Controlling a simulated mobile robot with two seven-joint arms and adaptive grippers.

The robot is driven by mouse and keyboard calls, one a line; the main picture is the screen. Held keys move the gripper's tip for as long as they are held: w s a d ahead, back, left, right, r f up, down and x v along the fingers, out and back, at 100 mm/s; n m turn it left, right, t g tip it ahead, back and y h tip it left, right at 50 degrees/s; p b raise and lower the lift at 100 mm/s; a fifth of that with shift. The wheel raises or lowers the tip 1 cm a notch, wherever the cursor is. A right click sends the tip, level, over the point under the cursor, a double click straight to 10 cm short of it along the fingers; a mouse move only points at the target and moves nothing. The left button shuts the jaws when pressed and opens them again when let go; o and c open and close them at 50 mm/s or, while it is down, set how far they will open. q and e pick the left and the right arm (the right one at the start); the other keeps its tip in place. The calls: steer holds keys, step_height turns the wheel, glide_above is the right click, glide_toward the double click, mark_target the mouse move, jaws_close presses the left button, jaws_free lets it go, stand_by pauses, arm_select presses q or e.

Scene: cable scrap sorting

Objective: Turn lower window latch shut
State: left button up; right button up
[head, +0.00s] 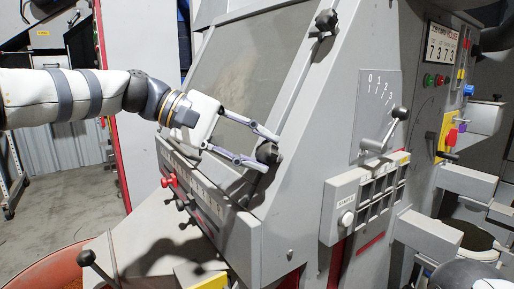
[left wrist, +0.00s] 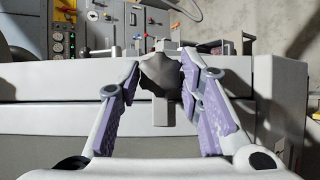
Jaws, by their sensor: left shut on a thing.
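The lower window latch (head: 267,152) has a dark, faceted knob at the lower right corner of the sloped window (head: 240,72). My left gripper (head: 272,154) reaches in from the left, its two fingers on either side of the knob, and is shut on it. In the left wrist view the dark knob of the latch (left wrist: 160,74) sits between the purple-padded fingers, with a pale grey block below it. The fingers partly hide the latch in the head view, so its exact angle is hard to tell.
The upper latch (head: 326,20) has a similar dark knob near the window's top. To the right are a lever (head: 398,113) on a numbered plate and a switch box (head: 365,195).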

arm_select(q)
steer(key=o, duration=1.2)
steer(key=shift+c, duration=0.2)
steer(key=v, duration=1.2)
steer(key=shift+s, duration=0.1)
